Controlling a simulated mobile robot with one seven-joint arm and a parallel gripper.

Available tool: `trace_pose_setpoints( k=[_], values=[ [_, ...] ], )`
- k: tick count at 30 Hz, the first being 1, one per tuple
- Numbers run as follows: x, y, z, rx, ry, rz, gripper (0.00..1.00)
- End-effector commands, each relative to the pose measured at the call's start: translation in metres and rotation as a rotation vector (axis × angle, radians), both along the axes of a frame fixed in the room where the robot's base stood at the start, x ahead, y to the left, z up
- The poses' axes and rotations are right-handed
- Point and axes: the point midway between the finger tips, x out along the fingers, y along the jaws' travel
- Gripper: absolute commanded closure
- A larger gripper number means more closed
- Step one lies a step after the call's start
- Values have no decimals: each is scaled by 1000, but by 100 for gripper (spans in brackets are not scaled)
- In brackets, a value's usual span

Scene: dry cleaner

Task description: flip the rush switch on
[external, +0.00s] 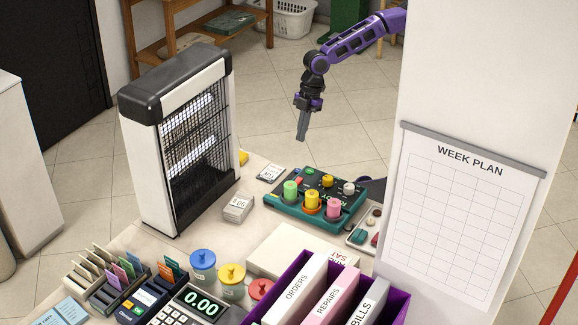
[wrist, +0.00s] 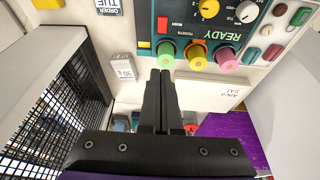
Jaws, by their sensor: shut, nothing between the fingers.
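The teal control panel (external: 273,201) lies on the counter and carries knobs, buttons and three tall colored pegs. A small red switch (external: 298,181) sits near its left end. In the wrist view the panel (wrist: 205,29) is at the top, upside down. The red switch (wrist: 162,25) there stands beside the word RUSH. I cannot tell which way the switch is set. My gripper (external: 302,138) points down above and behind the panel, apart from it and empty. Its shut fingers (wrist: 160,76) fill the middle of the wrist view.
A tall bug-zapper-like lamp (external: 178,140) stands left of the panel. A small card block (external: 237,208) lies between them. A white box (external: 283,252) and a purple file holder (external: 398,308) are in front. A white pillar (external: 480,90) rises at right. The air above the panel is clear.

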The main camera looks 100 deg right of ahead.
Motion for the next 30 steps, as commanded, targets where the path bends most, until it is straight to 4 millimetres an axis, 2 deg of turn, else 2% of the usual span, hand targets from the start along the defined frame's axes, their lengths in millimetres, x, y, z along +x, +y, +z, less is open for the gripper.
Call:
trace_pose_setpoints(
  k=[3,6,17,20,25,30],
  values=[
    [-9,-14,-10,-27,50,23,100],
    [-13,-18,-13,-39,69,32,100],
    [-13,-18,-14,-41,71,34,100],
    [-12,-17,-20,-41,73,34,100],
    [-9,-13,-45,-40,73,35,100],
    [-2,-7,-81,-40,75,34,100]
  ],
)
